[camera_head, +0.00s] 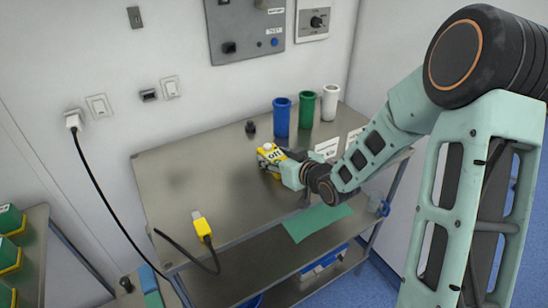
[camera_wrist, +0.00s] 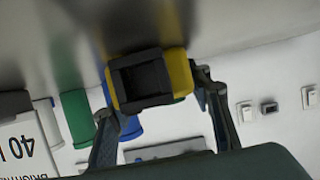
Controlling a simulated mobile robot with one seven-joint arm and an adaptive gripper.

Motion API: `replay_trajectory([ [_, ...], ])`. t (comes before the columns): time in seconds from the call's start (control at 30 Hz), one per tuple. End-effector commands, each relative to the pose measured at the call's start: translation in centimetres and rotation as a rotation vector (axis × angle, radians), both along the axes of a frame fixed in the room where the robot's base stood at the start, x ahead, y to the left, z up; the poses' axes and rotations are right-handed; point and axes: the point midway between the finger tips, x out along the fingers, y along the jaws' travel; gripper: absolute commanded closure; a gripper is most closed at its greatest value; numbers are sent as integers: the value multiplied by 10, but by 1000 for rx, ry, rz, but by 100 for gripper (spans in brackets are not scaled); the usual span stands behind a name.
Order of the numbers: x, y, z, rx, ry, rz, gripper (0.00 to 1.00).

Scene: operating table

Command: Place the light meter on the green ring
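I cannot make out a separate green ring; a green cylinder (camera_head: 306,110) stands at the back.
A blue cylinder (camera_head: 281,118) and a white cylinder (camera_head: 330,103) flank the green one, with label cards in front. A small black object (camera_head: 250,127) stands near the wall. A yellow cabled device (camera_head: 203,227) lies at the table's front left.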

Motion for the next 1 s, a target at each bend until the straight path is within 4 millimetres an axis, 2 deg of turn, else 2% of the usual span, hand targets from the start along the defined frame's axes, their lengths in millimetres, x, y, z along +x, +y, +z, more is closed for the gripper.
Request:
replay_trajectory([
  [0.03,0,0,0,-1,1,0,47],
  [0.1,0,0,0,-1,1,0,40],
  [0.5,0,0,6,-1,1,0,40],
  [0.67,-22,-16,16,-2,0,-2,40],
  [0.93,-73,-51,42,-3,0,-6,40],
  [1.0,-74,-52,39,-1,-5,-1,40],
])
